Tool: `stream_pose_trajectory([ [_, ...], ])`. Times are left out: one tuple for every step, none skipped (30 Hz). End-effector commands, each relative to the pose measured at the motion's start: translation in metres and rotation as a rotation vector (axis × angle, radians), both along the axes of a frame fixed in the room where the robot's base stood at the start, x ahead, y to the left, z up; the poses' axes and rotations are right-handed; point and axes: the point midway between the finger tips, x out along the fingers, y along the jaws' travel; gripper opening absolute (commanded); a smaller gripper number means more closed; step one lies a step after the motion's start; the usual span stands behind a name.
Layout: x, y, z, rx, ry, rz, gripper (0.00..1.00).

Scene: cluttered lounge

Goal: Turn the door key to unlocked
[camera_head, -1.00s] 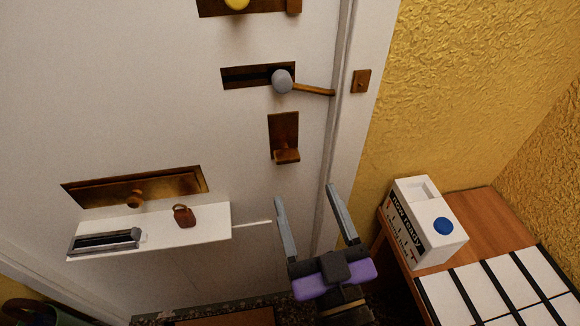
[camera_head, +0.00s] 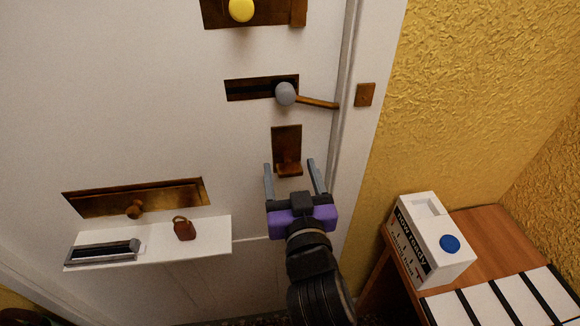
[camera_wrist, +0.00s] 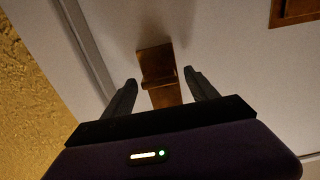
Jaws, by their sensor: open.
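The door key (camera_head: 288,170) is a small brown tab standing out from the lower end of an upright bronze plate (camera_head: 287,138) on the white door (camera_head: 150,90). In the wrist view the key (camera_wrist: 158,82) shows ahead, between and beyond the fingertips. My gripper (camera_head: 291,164) is open, with one finger on each side of the key in the head view. No contact with the key can be made out. In the wrist view my gripper (camera_wrist: 159,82) holds nothing.
Above is a slide plate with a grey knob (camera_head: 285,93) and a hooked bar; higher is a yellow knob (camera_head: 241,9). A white shelf (camera_head: 205,240) with a brown padlock (camera_head: 184,229) is at left. A white box (camera_head: 430,240) stands on a wooden table at right.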

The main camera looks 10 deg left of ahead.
Motion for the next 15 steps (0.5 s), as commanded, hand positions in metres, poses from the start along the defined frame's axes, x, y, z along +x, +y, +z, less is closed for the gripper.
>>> stream_pose_trajectory([
  [0.0048,0.0013,0.0007,0.000,-0.001,0.000,0.67],
  [0.0068,0.0017,0.0007,0.000,-0.001,0.000,0.67],
  [0.0087,0.0024,0.0006,0.000,-0.001,0.000,0.67],
  [0.0098,0.0026,0.0004,0.000,-0.001,0.000,0.67],
  [0.0105,0.0028,0.0002,0.000,0.000,0.000,0.67],
  [0.0112,0.0030,0.0001,0.000,0.000,0.000,0.67],
  [0.0115,0.0032,0.0000,0.000,0.000,0.000,0.67],
  [0.0116,0.0031,-0.0001,0.000,0.000,0.000,0.67],
  [0.0116,0.0031,-0.0001,0.000,0.000,0.000,0.67],
  [0.0115,0.0031,-0.0001,0.000,0.000,0.000,0.67],
  [0.0115,0.0031,-0.0001,0.000,0.000,0.000,0.67],
  [0.0114,0.0032,-0.0001,0.000,0.000,0.000,0.67],
  [0.0114,0.0031,-0.0001,0.000,0.000,0.000,0.65],
  [0.0114,0.0031,-0.0001,0.000,0.000,0.000,0.59],
  [0.0113,0.0031,0.0000,0.000,0.000,0.000,0.52],
])
